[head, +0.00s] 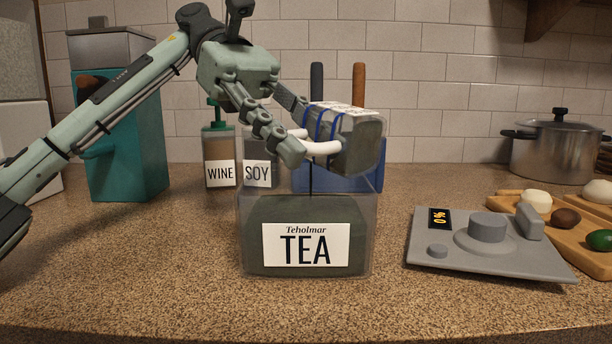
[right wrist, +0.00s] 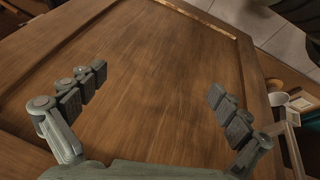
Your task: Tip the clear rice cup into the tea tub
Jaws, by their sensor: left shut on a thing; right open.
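The clear rice cup (head: 362,143), with blue bands and a white handle (head: 322,148), is tipped on its side above the tea tub. My left gripper (head: 298,132) is shut on the cup at its handle side. The tea tub (head: 247,215) is a clear box with dark contents and a TEA label, standing on the counter directly below. I cannot tell how much is inside the cup, and no falling rice is clearly visible. My right gripper (right wrist: 158,92) is open and empty in the right wrist view, in front of a wooden panel (right wrist: 150,60).
Wine (head: 221,150) and soy (head: 258,172) bottles and a blue holder (head: 375,178) stand behind the tub. A grey scale (head: 430,252) sits to its right, with a cutting board (head: 592,258) and a steel pot (head: 555,155) beyond. The counter in front is clear.

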